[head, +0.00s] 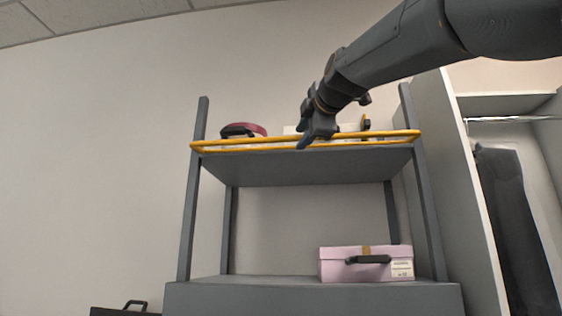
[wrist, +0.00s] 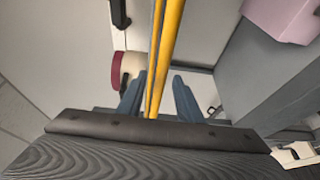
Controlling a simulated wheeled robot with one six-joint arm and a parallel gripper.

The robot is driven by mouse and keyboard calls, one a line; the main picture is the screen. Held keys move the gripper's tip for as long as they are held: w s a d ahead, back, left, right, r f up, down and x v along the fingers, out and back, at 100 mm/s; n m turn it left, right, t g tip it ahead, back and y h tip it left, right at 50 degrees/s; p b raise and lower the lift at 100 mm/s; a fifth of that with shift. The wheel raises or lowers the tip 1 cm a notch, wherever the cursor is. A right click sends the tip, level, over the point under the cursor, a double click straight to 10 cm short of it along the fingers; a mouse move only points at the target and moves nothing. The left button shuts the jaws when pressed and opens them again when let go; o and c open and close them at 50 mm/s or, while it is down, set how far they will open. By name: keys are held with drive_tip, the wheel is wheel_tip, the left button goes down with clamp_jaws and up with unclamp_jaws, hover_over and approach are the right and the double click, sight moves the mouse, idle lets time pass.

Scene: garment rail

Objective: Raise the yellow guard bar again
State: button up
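The yellow guard bar (head: 240,146) is a long narrow loop lying low along the front edge of the upper shelf (head: 300,168), between the two front posts. My gripper (head: 308,140) is at the bar, a little right of its middle, pointing downward. In the wrist view the guard bar (wrist: 168,45) runs between the two blue-grey fingers of my gripper (wrist: 158,92). The fingers stand apart, with a gap visible on each side of the bar. Whether one finger touches it is hard to tell.
A maroon round case (head: 244,130) and a partly hidden white item (head: 292,130) sit on the upper shelf. A pink box (head: 335,264) with a black handle stands on the lower shelf (head: 240,290). A wardrobe with dark garments (head: 505,200) is at right.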

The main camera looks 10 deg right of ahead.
drive_tip(key=w+p, duration=0.2)
drive_tip(key=w, duration=0.4)
drive_tip(key=shift+w+a+p, duration=0.15)
drive_tip(key=shift+p, duration=0.25)
drive_tip(key=shift+f, duration=0.1)
clamp_jaws()
